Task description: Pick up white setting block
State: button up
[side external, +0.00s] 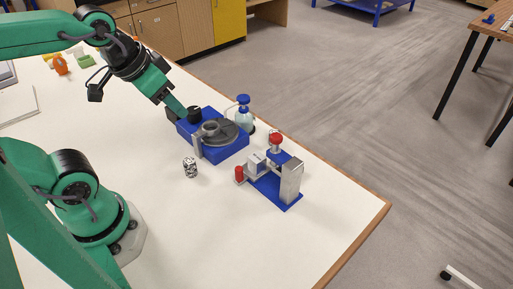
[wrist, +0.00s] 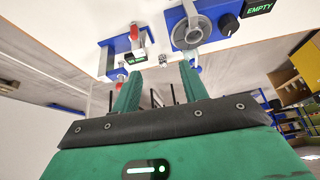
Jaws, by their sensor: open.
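A pale block (side external: 257,163) sits on the blue-based fixture (side external: 285,203) in the side view, beside a grey upright. I cannot tell for certain whether it is the white setting block. A small pale thing (wrist: 163,60) shows between the fingers' tips in the wrist view; I cannot tell what it is. My gripper (wrist: 158,82) is open and holds nothing visible. In the side view my gripper (side external: 182,108) is over the blue machine, close to its black knob (side external: 194,115), and well left of the pale block.
The blue machine (side external: 233,153) has a grey disc and a display reading EMPTY (wrist: 259,6). A bottle with a blue top (side external: 243,115) stands behind it. A speckled black-and-white cylinder (side external: 190,167) stands in front. The white table (side external: 215,225) is clear toward the front.

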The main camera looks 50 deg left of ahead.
jog(key=w+d+f+m+g, duration=0.3)
jog(key=w+d+f+m, duration=0.1)
jog(key=w+m, duration=0.5)
jog(key=m+g, duration=0.2)
jog(key=m, duration=0.6)
send_over(256, 156)
notch_tip(256, 156, down, 9)
jog(key=shift+s+a+f, duration=0.1)
jog(key=shift+a, duration=0.05)
jog(key=shift+w+f+m, duration=0.2)
jog(key=shift+f+m, duration=0.2)
jog(key=shift+f, duration=1.25)
jog(key=shift+f, duration=2.6)
